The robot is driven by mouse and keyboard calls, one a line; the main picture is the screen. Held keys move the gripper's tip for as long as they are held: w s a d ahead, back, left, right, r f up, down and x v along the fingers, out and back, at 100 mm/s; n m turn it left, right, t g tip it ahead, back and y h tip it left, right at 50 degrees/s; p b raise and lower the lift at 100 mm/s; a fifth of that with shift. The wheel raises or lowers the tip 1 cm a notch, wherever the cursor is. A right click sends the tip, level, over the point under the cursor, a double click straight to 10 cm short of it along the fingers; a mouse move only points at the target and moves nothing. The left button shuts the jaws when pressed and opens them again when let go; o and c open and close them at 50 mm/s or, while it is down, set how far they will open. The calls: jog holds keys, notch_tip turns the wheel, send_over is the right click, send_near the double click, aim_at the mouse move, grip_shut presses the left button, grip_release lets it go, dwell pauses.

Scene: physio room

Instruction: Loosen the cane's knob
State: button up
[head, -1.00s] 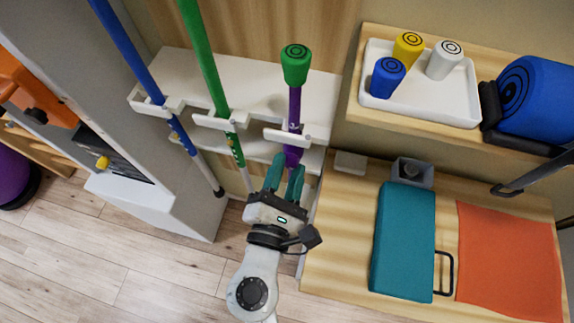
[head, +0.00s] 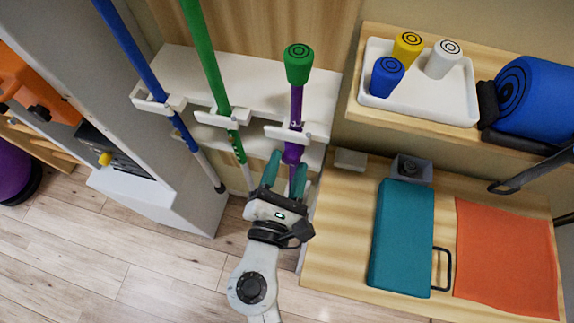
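The cane (head: 296,103) is a purple shaft with a green ringed cap (head: 299,62) on top. It stands upright in a white rack holder (head: 288,132). Below the holder the shaft has a thicker purple collar (head: 291,154); I cannot tell whether this or the green cap is the knob. My gripper (head: 288,162) is just below the collar, its two teal fingers apart with the thin lower shaft showing between them. The fingers look clear of the shaft, though contact is hard to judge. The cane's lower end is hidden behind my gripper.
A green pole (head: 206,60) and a blue pole (head: 133,48) stand in the rack to the left. At right, a shelf holds a white tray (head: 440,102) with blue, yellow and white handles. Below it, a wooden top carries a teal block (head: 402,240) and orange sheet (head: 505,255).

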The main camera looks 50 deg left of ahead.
jog(key=shift+o, duration=1)
jog(key=shift+r, duration=0.1)
jog(key=b+v, duration=0.2)
jog(key=v, duration=0.8)
jog(key=shift+s+d+b, duration=0.2)
jog(key=shift+s+b, duration=0.15)
jog(key=shift+w, duration=0.1)
